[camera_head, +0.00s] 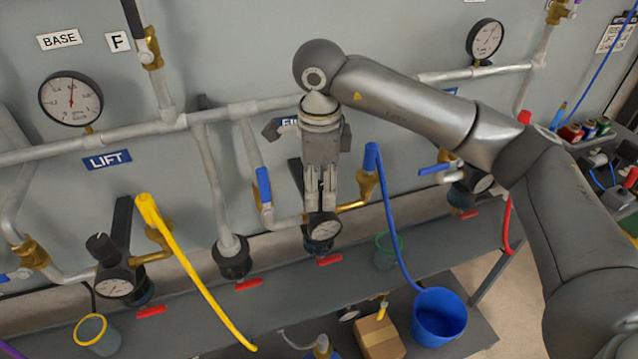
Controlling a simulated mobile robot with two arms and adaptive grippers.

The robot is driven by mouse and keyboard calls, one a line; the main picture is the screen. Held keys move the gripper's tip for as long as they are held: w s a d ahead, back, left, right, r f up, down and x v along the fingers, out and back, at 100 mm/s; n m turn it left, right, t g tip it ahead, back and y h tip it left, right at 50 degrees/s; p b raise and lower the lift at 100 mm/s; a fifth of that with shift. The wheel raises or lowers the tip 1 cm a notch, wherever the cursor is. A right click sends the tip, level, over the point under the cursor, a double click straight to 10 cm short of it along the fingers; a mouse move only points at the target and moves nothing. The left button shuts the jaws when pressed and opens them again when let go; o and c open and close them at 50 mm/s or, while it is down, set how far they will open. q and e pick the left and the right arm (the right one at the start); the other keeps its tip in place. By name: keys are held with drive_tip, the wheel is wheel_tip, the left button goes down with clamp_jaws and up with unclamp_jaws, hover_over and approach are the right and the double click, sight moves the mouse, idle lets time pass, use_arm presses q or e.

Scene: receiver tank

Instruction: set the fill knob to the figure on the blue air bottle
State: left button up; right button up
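My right gripper (320,206) points down in front of the wall, its two fingers close together just above a regulator gauge (323,228). A blue sign (287,122) beginning "FI" is partly covered by my gripper. The knob of this regulator is not visible behind or between the fingers, so I cannot tell whether they grip it. My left gripper is not in view.
The LIFT regulator has a black knob (100,246) at the left. A yellow hose (190,275) and a blue hose (390,225) hang on either side of my gripper. A blue bucket (438,318) and a cardboard box (380,338) stand below the grey bench (285,268).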

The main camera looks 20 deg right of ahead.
sight(319, 188)
wheel_tip(319, 188, up, 12)
drive_tip(key=shift+s, duration=0.2)
idle(0.4)
drive_tip(key=shift+f, duration=0.1)
idle(0.4)
